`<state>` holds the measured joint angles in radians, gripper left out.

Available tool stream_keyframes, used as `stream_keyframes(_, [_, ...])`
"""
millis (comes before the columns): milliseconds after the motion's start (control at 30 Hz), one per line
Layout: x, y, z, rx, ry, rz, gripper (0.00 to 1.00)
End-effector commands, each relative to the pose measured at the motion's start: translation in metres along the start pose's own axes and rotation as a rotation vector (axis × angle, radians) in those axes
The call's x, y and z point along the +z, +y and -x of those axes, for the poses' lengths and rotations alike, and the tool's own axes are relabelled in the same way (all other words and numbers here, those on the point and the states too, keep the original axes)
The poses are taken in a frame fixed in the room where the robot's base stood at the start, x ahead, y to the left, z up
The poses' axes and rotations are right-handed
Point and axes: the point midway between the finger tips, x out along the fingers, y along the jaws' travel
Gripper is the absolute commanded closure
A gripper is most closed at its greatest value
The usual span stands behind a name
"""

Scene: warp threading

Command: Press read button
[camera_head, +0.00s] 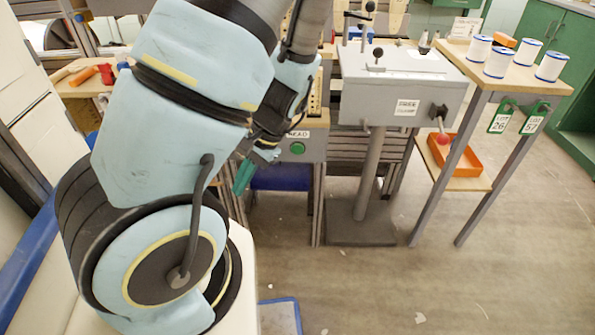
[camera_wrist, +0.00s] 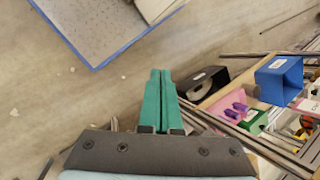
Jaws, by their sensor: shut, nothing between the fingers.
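The read button (camera_head: 297,148) is a round green button on a grey panel, under a label of which "EAD" shows. It is not picked out in the wrist view. My gripper (camera_head: 242,178) has green fingers and hangs to the left of the button and a little lower in the head view, apart from it. In the wrist view my gripper (camera_wrist: 160,75) has its two fingers together with nothing between them. My arm covers part of the panel's left side.
A grey machine (camera_head: 400,75) with a red-tipped lever (camera_head: 443,138) stands right of the panel. A side table (camera_head: 520,75) holds several thread spools. An orange tray (camera_head: 455,155) is on its lower shelf. A blue bin (camera_wrist: 278,78) shows in the wrist view. Floor (camera_head: 400,270) in front is mostly clear.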

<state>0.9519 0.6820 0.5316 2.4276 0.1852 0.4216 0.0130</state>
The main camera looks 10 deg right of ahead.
Motion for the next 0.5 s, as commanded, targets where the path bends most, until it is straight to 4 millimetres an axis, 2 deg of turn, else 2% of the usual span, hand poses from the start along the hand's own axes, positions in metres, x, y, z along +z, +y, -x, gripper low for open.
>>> stream_keyframes(33, [-0.015, 0.011, -0.034, -0.079, -0.025, -0.057, 1.00])
stream_keyframes(100, [-0.029, 0.012, -0.056, -0.187, -0.049, -0.124, 1.00])
stream_keyframes(200, [-0.051, 0.012, -0.079, -0.356, -0.071, -0.216, 1.00])
stream_keyframes(300, [-0.079, 0.013, -0.090, -0.541, -0.074, -0.301, 1.00])
stream_keyframes(367, [-0.097, 0.014, -0.091, -0.657, -0.067, -0.348, 1.00])
stream_keyframes(500, [-0.140, 0.028, -0.074, -0.925, -0.027, -0.440, 1.00])
